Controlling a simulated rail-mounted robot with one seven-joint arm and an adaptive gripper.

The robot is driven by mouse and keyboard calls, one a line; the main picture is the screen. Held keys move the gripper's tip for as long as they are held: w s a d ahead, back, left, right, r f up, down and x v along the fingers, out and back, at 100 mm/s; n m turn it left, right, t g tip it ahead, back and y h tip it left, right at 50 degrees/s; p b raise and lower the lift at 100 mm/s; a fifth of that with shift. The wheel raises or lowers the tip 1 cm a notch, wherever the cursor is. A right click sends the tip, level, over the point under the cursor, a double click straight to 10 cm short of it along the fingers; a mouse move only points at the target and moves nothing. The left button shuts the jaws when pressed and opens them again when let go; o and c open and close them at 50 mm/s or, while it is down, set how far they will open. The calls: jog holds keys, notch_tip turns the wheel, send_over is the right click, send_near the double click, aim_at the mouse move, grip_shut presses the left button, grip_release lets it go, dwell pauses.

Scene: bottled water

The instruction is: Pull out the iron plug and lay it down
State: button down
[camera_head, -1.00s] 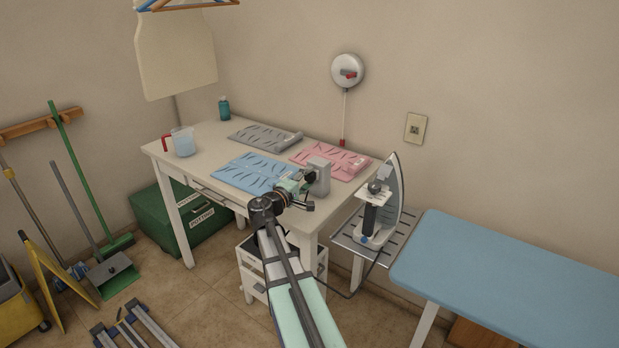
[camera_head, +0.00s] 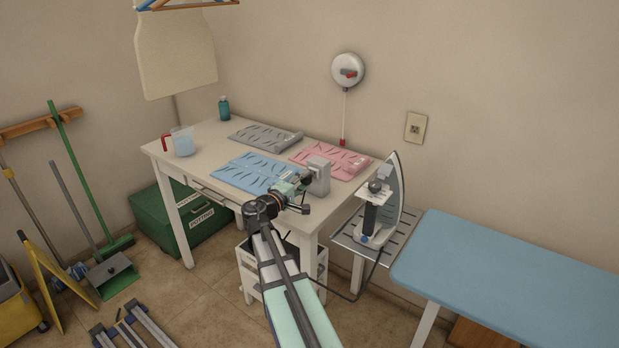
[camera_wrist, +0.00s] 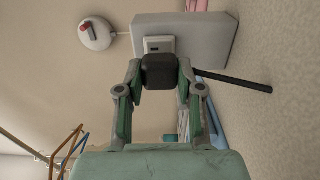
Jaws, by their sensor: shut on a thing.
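The black iron plug (camera_wrist: 160,72) is between the fingers of my gripper (camera_wrist: 158,80) in the wrist view. My gripper is shut on it. The plug is in front of the pale socket plate (camera_wrist: 159,44) on a grey outlet box (camera_wrist: 207,38); whether its pins are in the socket is hidden. In the head view, my gripper (camera_head: 303,180) is at the left side of the grey outlet box (camera_head: 319,176), above the white table's front right part. The iron (camera_head: 387,200) stands upright on a rack right of the table.
The white table (camera_head: 222,139) also holds blue (camera_head: 247,172), pink (camera_head: 330,160) and grey folded cloths (camera_head: 265,137), and a measuring jug (camera_head: 183,142). A blue ironing board (camera_head: 500,270) is at the right. Bare tabletop shows along the front edge.

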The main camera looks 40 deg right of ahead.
aim_at(304, 181)
jog(key=shift+b+v, duration=0.5)
jog(key=shift+v, duration=1.4)
